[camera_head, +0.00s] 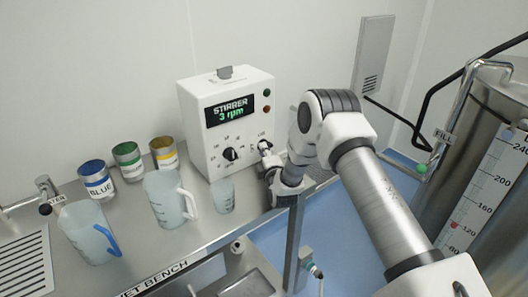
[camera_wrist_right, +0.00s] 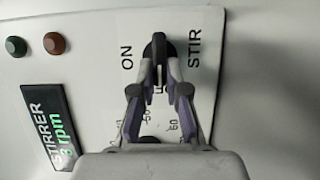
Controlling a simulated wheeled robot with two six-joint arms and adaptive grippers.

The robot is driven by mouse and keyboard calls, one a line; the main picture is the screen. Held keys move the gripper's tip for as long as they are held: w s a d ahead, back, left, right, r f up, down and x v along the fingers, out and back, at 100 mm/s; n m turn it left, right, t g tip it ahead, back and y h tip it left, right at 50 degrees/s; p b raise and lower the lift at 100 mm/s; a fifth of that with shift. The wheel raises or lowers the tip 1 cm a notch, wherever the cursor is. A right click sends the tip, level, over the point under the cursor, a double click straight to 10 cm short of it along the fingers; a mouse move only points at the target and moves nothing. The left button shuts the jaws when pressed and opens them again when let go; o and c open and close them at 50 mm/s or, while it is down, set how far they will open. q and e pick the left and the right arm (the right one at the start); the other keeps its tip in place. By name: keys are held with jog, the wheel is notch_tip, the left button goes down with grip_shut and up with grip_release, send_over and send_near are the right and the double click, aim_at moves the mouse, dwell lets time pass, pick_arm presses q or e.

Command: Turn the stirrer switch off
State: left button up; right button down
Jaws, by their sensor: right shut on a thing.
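The stirrer control box (camera_head: 226,112) is a white unit standing on the steel bench. Its display (camera_head: 236,108) reads "STIRRER 3 rpm". My right gripper (camera_head: 266,150) is at the right part of the box's front panel. In the right wrist view, my right gripper (camera_wrist_right: 159,80) is shut on the black stirrer switch (camera_wrist_right: 158,47), between the printed words ON and STIR. The fingers hide part of the switch and the panel print. A black dial knob (camera_head: 230,154) sits left of the gripper on the panel. My left gripper is not in view.
A small beaker (camera_head: 223,197) and a larger jug (camera_head: 166,200) stand in front of the box. Another jug (camera_head: 88,232) and several colour cans (camera_head: 128,160) are further left. A steel tank (camera_head: 490,170) with a scale stands at the right.

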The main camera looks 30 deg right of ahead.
jog(key=shift+w+r, duration=0.15)
jog(key=shift+r, duration=0.15)
jog(key=c, duration=1.2)
grip_release()
jog(key=shift+d, duration=0.1)
jog(key=shift+w+f, duration=0.1)
jog(key=shift+f, duration=0.15)
jog(key=v, duration=1.2)
